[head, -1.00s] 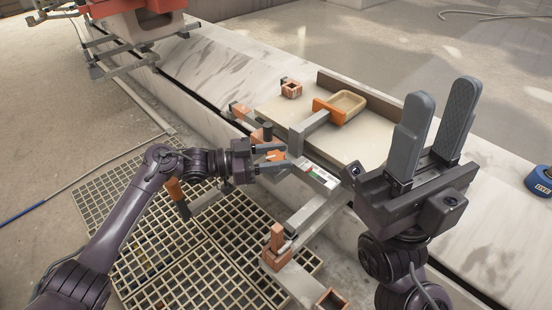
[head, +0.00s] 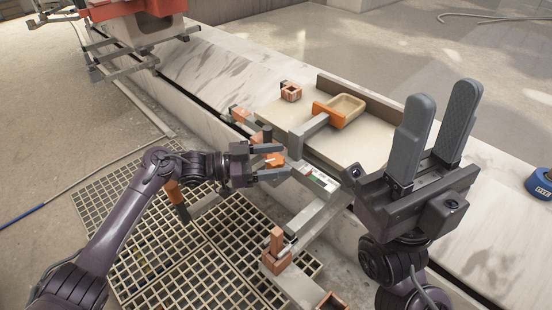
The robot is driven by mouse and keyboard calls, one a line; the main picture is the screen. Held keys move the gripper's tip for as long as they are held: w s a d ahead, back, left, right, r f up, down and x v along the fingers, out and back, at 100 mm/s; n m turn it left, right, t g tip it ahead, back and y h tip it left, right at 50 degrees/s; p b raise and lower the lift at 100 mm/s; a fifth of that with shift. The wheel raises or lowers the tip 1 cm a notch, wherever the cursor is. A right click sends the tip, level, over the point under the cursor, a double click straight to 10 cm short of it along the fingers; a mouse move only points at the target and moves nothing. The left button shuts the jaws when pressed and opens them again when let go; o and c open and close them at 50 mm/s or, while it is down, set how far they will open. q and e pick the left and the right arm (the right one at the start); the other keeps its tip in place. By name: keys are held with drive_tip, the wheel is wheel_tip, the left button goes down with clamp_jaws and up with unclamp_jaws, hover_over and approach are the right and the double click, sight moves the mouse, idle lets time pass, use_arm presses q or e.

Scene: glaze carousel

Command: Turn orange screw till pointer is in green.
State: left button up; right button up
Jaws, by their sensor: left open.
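The orange screw (head: 274,159) shows as a small orange knob between the fingers of my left gripper (head: 284,160). The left gripper is open, with one finger on either side of the knob; I cannot tell whether either finger touches it. The gauge strip (head: 318,178) with white, green and red parts lies just right of the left fingertips. Its pointer is too small to read. My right gripper (head: 441,95) is open and empty, raised in the right foreground with its fingers pointing up.
A pale slab (head: 275,101) carries an orange-clamped tan dish (head: 346,106) and a small brick-coloured box (head: 291,93). An orange-handled tool (head: 176,200) stands over the floor grating (head: 150,255). A clay-coloured post (head: 277,243) stands in front. A blue tape roll (head: 541,181) lies at far right.

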use_arm(q)
drive_tip(key=s+a+p, duration=0.1)
drive_tip(key=a, duration=0.6)
drive_tip(key=shift+a, duration=0.15)
drive_tip(key=shift+s, duration=0.1)
